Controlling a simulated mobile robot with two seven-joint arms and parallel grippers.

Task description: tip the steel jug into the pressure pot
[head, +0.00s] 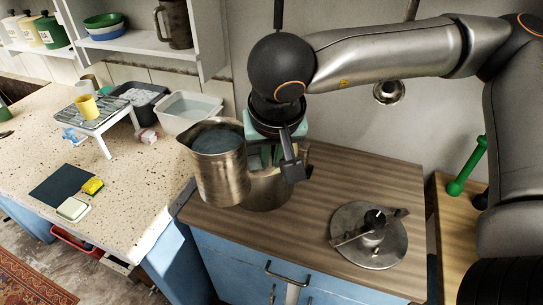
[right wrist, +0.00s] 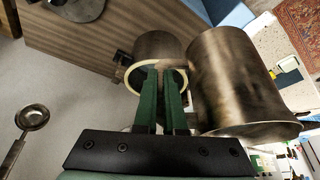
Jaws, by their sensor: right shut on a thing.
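The steel jug (head: 222,178) is held in the air over the left part of the wooden counter, close to upright, with a grey-blue surface inside its mouth. My right gripper (head: 272,155) is shut at the jug's right side, where the handle is largely hidden. The right wrist view shows its green fingers (right wrist: 161,100) close together beside the jug (right wrist: 235,80). The pressure pot (head: 268,192) stands on the counter, partly hidden behind the jug and gripper. Its body (right wrist: 155,48) and pale rim show beyond the fingers. My left gripper is not in view.
A round lid (head: 385,250) with a dark knob lies on the wooden counter (head: 310,235) at right. The stone worktop (head: 125,190) at left bears a wire rack (head: 92,112), a clear tub (head: 187,110) and a yellow sponge (head: 93,186).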

